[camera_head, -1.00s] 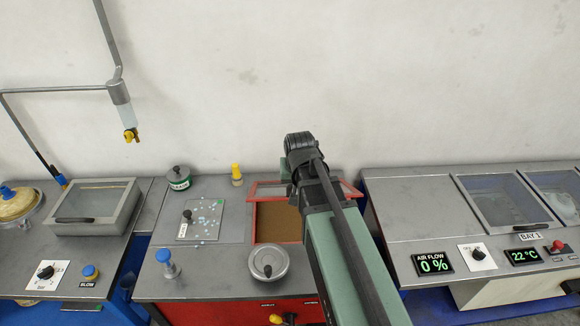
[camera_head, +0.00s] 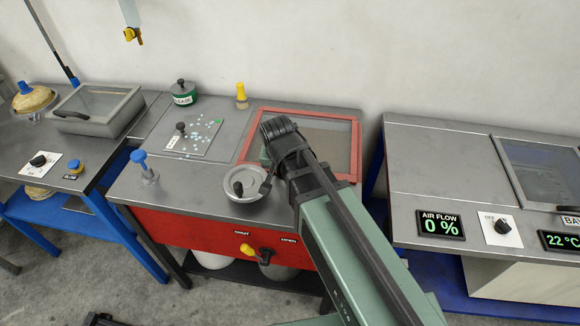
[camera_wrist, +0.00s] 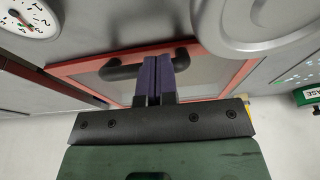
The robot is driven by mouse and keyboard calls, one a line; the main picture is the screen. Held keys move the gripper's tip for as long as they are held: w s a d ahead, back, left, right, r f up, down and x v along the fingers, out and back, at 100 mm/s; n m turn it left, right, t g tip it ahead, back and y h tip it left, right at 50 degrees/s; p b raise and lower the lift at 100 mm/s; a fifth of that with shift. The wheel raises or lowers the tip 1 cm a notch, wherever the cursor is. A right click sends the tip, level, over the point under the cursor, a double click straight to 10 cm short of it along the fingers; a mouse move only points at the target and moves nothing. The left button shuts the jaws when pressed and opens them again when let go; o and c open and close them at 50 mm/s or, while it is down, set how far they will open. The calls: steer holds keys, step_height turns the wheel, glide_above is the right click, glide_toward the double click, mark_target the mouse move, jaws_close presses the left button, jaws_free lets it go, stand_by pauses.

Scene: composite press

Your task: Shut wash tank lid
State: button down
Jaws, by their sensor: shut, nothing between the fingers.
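The wash tank lid (camera_head: 330,137), a glass pane in a red frame, lies flat over its opening in the grey top of the red cabinet. In the wrist view the lid (camera_wrist: 205,84) spans the middle, with its black bar handle (camera_wrist: 122,70) on it. My gripper (camera_wrist: 158,60) is shut and empty. Its dark purple fingers overlap the handle bar in that view; whether they touch it I cannot tell. In the head view my arm covers the lid's left front part and hides the handle and fingertips.
A round metal pot (camera_head: 245,184) with a black knob stands just left of my wrist. A blue-topped post (camera_head: 147,168), a yellow-capped bottle (camera_head: 241,96) and a green-labelled tin (camera_head: 183,93) share the top. A separate grey bench (camera_head: 440,160) stands right, across a gap.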

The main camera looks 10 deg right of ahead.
steer(key=p+v, duration=1)
steer(key=v, duration=0.1)
steer(key=shift+a+f, duration=0.1)
steer(key=s+d+n+g+y, duration=0.1)
steer(key=s+d+n+g, duration=0.2)
steer(key=d, duration=0.7)
steer(key=shift+s+f+n, duration=0.3)
steer(key=shift+s+n, duration=0.1)
steer(key=shift+s, duration=0.8)
